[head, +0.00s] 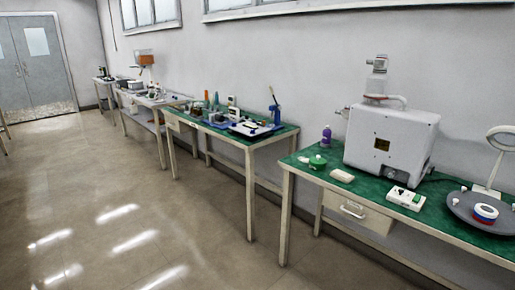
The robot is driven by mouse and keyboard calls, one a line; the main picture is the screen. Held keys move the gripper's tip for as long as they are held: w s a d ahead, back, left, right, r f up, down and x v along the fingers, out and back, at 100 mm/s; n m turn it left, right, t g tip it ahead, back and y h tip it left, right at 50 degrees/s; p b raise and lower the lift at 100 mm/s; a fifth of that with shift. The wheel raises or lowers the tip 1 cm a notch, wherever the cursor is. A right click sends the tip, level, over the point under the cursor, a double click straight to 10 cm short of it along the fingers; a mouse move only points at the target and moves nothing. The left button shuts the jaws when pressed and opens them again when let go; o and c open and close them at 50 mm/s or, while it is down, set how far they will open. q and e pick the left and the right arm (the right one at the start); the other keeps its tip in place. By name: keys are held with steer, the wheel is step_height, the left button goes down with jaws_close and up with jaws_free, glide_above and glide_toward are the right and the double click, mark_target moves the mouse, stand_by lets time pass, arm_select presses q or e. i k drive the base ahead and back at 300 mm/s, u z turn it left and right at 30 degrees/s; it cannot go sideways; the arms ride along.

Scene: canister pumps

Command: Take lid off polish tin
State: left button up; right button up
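I cannot tell for sure which thing is the polish tin. A small round green tin-like object (317,161) with a pale knob or fitting on it sits at the left end of the near green-topped bench (360,191). A round item with red, white and blue bands (486,212) rests on a dark grey round tray (466,207) at the bench's right. Whether either has a separate lid is too small to tell. Neither of my grippers is in view.
A big grey machine (390,140) stands on the near bench. A purple bottle (326,136), a white block (341,176), a white switch box (405,198) and a ring lamp (500,140) are around it. More cluttered benches line the wall. The floor (130,220) at left is clear.

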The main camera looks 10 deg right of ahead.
mark_target(318, 160)
steer(key=u, duration=0.2)
steer(key=i, duration=2.05)
steer(key=z, duration=1.3)
steer(key=i, duration=1.05)
steer(key=z, duration=1.25)
steer(key=i, duration=0.2)
steer(key=z, duration=0.1)
